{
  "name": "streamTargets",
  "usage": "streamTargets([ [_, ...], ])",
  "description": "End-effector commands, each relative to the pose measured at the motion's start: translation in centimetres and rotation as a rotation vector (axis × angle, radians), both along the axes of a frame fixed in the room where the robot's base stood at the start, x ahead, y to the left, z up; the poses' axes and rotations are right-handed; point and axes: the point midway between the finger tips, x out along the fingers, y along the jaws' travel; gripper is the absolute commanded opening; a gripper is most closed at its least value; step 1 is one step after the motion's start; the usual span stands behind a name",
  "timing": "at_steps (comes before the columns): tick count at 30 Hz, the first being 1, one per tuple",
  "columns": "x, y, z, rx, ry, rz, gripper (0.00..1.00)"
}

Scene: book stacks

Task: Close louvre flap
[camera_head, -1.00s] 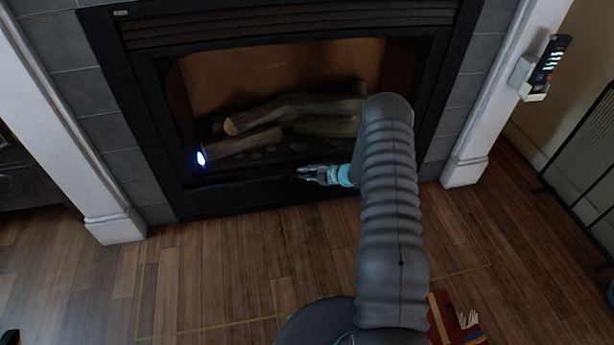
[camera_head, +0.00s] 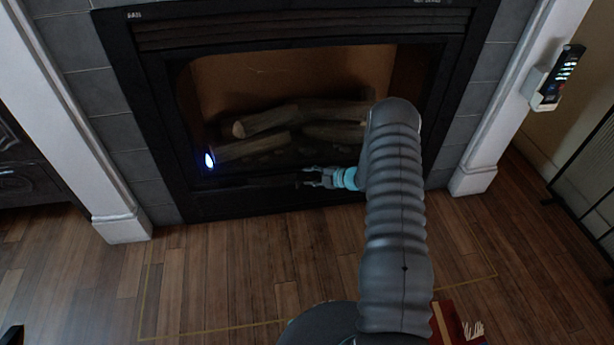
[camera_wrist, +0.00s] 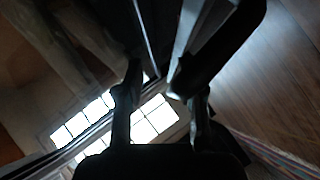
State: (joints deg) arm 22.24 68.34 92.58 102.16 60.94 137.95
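The black fireplace (camera_head: 159,120) stands ahead in the head view. Slatted louvres (camera_head: 300,30) run along its top, and a dark lower panel (camera_head: 240,205) runs below the opening. I cannot tell for sure which part is the flap or how far it stands open. My gripper (camera_head: 308,178) points left in front of the lower edge of the opening. In the wrist view my gripper (camera_wrist: 152,84) has its two fingers apart with nothing seen held. A dark strip (camera_wrist: 222,45) slants behind the right finger; contact with it cannot be told.
Logs (camera_head: 265,120) lie inside the fireplace, with a small bluish light (camera_head: 209,160) at left. White pillars (camera_head: 70,130) flank it. A remote (camera_head: 560,75) hangs at right near a black metal screen (camera_head: 590,160).

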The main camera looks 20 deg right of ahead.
Motion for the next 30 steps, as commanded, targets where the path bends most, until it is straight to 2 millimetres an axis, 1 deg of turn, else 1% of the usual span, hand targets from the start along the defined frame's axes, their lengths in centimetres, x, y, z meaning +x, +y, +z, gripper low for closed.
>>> streamTargets([
  [6, 0.0, -0.1, 0.2, -0.002, -0.001, -0.001, 0.37],
  [10, -0.7, -0.9, 0.7, -0.001, -0.002, -0.003, 0.37],
  [14, -2.1, -2.4, 1.6, 0.0, -0.001, -0.004, 0.37],
  [21, -5.1, -5.4, 3.6, -0.001, -0.002, -0.003, 0.37],
  [25, -6.4, -6.7, 4.4, -0.001, -0.001, -0.002, 0.37],
  [30, -7.4, -7.6, 4.9, -0.001, -0.001, 0.0, 0.37],
])
